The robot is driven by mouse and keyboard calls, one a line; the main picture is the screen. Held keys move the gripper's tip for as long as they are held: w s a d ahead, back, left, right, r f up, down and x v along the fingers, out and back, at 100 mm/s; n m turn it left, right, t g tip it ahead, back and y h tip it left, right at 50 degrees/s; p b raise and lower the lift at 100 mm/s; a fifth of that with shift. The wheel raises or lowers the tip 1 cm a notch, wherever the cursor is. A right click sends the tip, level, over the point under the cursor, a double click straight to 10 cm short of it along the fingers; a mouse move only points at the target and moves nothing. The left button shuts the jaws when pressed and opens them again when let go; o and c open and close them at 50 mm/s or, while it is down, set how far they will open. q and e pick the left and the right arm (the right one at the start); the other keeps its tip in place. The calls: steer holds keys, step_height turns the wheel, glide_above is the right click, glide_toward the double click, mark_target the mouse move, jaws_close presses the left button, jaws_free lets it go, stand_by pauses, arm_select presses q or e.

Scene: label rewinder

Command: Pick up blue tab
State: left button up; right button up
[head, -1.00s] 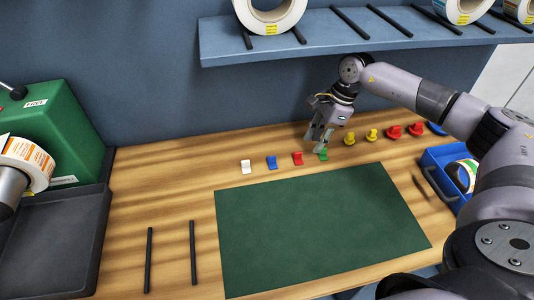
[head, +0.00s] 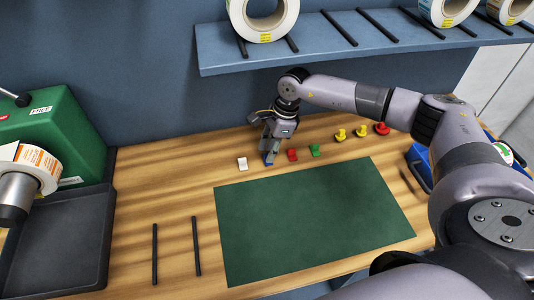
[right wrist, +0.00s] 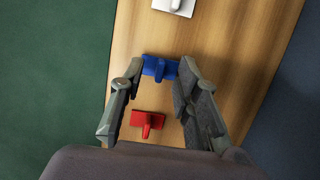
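The blue tab (head: 268,160) stands on the wooden bench behind the green mat, between the white tab (head: 242,163) and the red tab (head: 292,155). My right gripper (head: 271,153) is lowered over it from above and partly hides it. The red tab (right wrist: 147,120) lies nearer the palm in that view, and the white tab (right wrist: 174,6) lies beyond the blue one. My left gripper is not in view.
A green tab (head: 314,150) stands right of the red one, with yellow and red knobs (head: 360,132) farther right. The green mat (head: 312,220) lies in front. A blue shelf (head: 330,45) with label rolls overhangs the back. Two black rods (head: 196,246) lie at left.

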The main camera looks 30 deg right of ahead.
steer(key=shift+f, duration=0.45)
steer(key=shift+a, duration=0.1)
steer(key=shift+c, duration=0.6)
jaws_close()
steer(key=shift+r, duration=0.1)
